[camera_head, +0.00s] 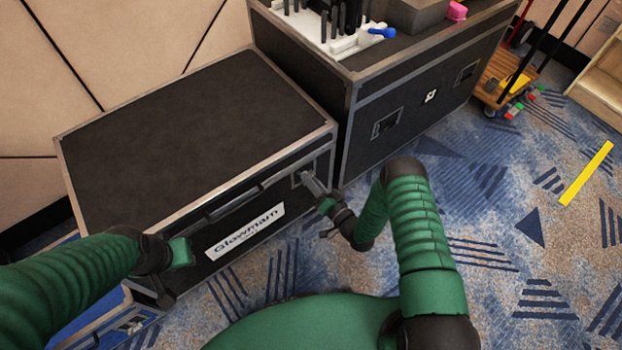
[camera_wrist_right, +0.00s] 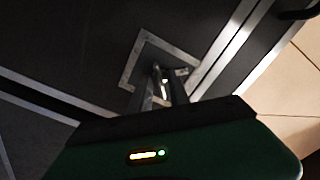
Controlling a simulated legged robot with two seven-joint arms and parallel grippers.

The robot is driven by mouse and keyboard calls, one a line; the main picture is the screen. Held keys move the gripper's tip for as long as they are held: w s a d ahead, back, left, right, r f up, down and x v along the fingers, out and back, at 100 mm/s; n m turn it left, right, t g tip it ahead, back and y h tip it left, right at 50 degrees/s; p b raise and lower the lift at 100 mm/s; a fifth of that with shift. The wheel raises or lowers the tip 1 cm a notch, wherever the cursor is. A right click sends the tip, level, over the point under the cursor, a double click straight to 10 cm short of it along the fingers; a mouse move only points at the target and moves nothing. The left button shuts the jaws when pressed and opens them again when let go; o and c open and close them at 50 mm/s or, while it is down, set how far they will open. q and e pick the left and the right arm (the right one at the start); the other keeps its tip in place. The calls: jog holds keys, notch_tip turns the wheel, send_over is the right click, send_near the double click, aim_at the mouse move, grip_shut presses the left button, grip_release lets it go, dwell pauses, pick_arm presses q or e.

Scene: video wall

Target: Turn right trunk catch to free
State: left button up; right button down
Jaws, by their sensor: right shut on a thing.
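The black trunk (camera_head: 180,130) with metal edges and a white label (camera_head: 245,232) stands with its lid down. The right trunk catch sits in a square metal recess plate (camera_head: 297,180) at the right end of its front, and the plate also shows in the right wrist view (camera_wrist_right: 130,72). My right gripper (camera_head: 312,184) is at that recess, its fingers (camera_wrist_right: 162,85) shut on the small catch piece (camera_wrist_right: 164,76). The fingers partly hide the catch, so its exact angle is unclear. My left gripper (camera_head: 178,262) is at the left part of the trunk front; its fingers are not clear.
A taller black case (camera_head: 350,130) stands close to the trunk's right side, with a white rack, blue item and pink item on top. A wooden trolley (camera_head: 505,80) is at the upper right. The blue patterned carpet (camera_head: 500,220) is open on the right.

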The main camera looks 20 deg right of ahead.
jog(key=n+p, duration=0.1)
jog(key=n, duration=0.2)
jog(key=n+p, duration=0.1)
jog(key=n, duration=0.2)
jog(key=n+p, duration=0.1)
jog(key=n, duration=0.2)
jog(key=shift+s+f+n, duration=0.15)
jog(key=shift+f+n, duration=0.1)
jog(key=shift+n, duration=0.15)
dwell(0.4)
jog(key=c, duration=1.6)
grip_release()
jog(key=shift+r, duration=0.1)
